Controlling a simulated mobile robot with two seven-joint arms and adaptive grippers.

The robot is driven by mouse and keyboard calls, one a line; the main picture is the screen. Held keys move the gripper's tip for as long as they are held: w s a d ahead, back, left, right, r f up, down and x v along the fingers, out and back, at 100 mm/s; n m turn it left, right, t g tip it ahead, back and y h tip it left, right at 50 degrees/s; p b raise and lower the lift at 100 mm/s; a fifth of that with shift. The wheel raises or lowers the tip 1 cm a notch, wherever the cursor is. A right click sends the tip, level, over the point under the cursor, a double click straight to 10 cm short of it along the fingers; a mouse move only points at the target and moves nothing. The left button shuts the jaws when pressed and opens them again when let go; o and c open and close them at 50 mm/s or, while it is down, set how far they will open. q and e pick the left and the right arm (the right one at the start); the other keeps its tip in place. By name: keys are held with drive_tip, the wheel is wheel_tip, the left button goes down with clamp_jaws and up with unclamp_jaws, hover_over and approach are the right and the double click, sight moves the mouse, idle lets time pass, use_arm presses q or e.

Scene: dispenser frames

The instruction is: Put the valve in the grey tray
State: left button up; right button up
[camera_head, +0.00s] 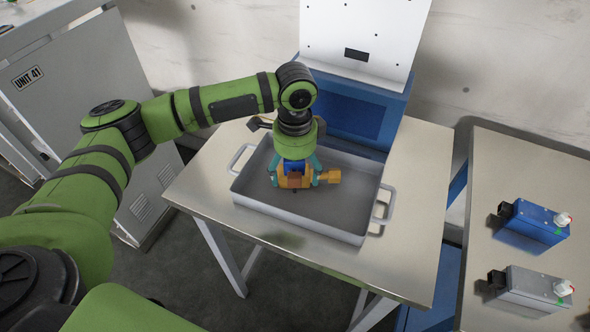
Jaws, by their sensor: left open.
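The valve (331,176) is a small orange-yellow body with a stub pointing right. It is inside the outline of the grey tray (300,222), near the tray's middle; whether it rests on the tray floor I cannot tell. The tray is shallow with a handle at each end and stands on the table. My left gripper (295,181) points down over the valve, its teal fingers open on either side of it. The gripper hides part of the valve. My right gripper is not in view.
A blue and white dispenser frame (345,118) stands behind the tray. A second table (485,258) at right holds a blue box (533,222) and a grey box (528,287). A grey cabinet (85,105) stands at left. The table's front strip (375,270) is clear.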

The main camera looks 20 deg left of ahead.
use_arm(q)
wheel_tip(320, 180, up, 12)
drive_tip(key=shift+f+b, duration=0.2)
drive_tip(key=shift+b, duration=0.75)
